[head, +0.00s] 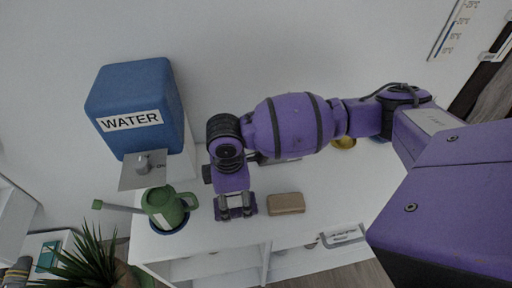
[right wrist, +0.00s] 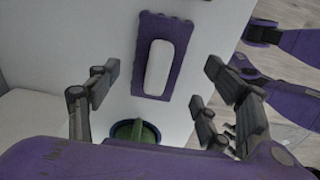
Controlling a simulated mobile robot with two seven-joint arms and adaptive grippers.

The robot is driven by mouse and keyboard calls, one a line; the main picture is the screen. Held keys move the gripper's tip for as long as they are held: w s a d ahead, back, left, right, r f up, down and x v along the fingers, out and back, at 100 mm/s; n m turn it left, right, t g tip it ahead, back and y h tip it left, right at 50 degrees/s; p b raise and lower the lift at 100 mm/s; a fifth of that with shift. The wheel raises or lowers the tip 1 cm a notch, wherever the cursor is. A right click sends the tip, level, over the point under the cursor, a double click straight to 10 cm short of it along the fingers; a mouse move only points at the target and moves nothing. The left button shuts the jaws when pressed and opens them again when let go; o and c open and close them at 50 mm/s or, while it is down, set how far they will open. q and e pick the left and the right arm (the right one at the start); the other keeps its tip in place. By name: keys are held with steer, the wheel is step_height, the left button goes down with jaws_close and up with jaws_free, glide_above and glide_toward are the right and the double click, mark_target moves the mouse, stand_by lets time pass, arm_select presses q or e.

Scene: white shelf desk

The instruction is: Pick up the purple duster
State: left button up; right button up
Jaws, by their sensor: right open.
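The purple duster is a purple pad with a white, rounded bar along its middle (right wrist: 181,55). It lies on the white desk (head: 325,200). In the right wrist view it sits between the two spread fingers of my right gripper (right wrist: 162,68), apart from both. In the head view my right gripper (head: 236,207) points down over the duster and hides most of it; only purple edges show. My right gripper is open and holds nothing. How high it is above the duster is hard to tell. My left gripper is in neither view.
A tan block (head: 286,203) lies right of my right gripper. A green watering can (head: 162,206) stands in a blue dish (head: 170,229) to the left. A blue water tank (head: 135,103) stands at the back left. A plant (head: 88,262) is at the front left.

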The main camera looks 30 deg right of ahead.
mark_target(234, 199)
steer(key=f, duration=0.4)
steer(key=shift+w+f, duration=0.1)
steer(key=shift+w, duration=0.15)
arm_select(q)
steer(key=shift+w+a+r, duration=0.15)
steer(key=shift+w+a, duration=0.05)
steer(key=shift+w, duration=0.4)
arm_select(e)
steer(key=shift+c, duration=0.3)
steer(key=c, duration=1.2)
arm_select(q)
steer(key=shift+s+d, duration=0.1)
arm_select(e)
steer(key=shift+r, duration=0.25)
